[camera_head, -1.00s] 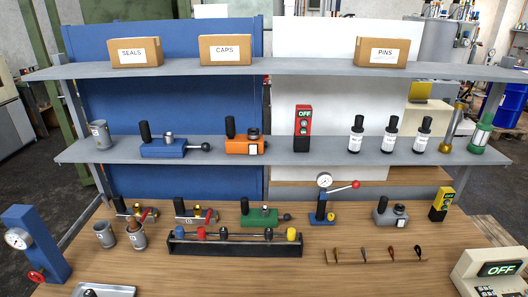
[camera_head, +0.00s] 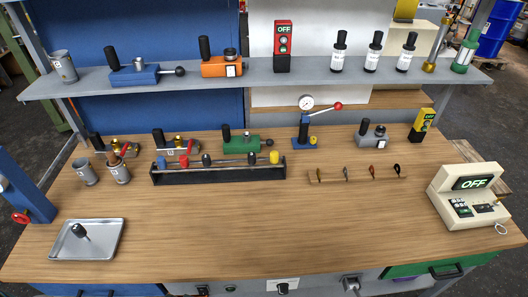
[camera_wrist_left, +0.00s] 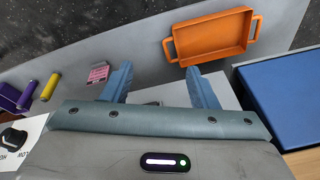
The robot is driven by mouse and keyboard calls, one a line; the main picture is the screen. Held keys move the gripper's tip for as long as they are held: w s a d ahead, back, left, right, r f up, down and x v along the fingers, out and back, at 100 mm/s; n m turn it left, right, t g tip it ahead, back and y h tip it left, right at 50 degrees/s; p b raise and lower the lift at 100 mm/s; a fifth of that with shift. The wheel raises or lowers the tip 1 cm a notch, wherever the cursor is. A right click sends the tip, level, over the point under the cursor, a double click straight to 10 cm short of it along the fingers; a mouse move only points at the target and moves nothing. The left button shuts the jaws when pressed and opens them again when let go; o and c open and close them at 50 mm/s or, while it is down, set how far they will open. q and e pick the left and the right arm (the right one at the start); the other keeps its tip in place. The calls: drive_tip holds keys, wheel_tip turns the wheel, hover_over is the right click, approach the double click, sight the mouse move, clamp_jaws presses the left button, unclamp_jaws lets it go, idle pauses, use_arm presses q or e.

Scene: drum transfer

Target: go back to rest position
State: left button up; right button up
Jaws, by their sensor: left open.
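My left gripper (camera_wrist_left: 160,84) shows in the left wrist view with its two blue-grey fingers spread apart and nothing between them. Neither gripper shows in the head view. The right gripper is in no view. The wooden workbench (camera_head: 290,230) fills the lower head view. A metal tray (camera_head: 115,240) with a black-knobbed part (camera_head: 80,231) lies at its left.
An orange two-handled tray (camera_wrist_left: 215,40) lies beyond my left fingers, with a blue box (camera_wrist_left: 285,95) at right. Yellow (camera_wrist_left: 50,86) and purple (camera_wrist_left: 27,96) cylinders lie at left. The bench's front middle is clear. A white OFF console (camera_head: 465,195) stands at right.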

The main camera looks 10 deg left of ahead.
use_arm(q)
drive_tip(key=s+a+f+g+b, duration=0.15)
drive_tip(key=s+f, duration=0.25)
drive_tip(key=f, duration=0.6)
drive_tip(key=s+f+t+b, duration=0.15)
drive_tip(key=s+f, duration=0.25)
drive_tip(key=f, duration=0.7)
drive_tip(key=s+f+g+b, duration=0.1)
drive_tip(key=s+f+b, duration=0.1)
drive_tip(key=s+f, duration=0.9)
drive_tip(key=shift+s+a+f+g+b, duration=0.2)
drive_tip(key=shift+s+f+g+b, duration=0.05)
drive_tip(key=shift+s+g+b, duration=0.1)
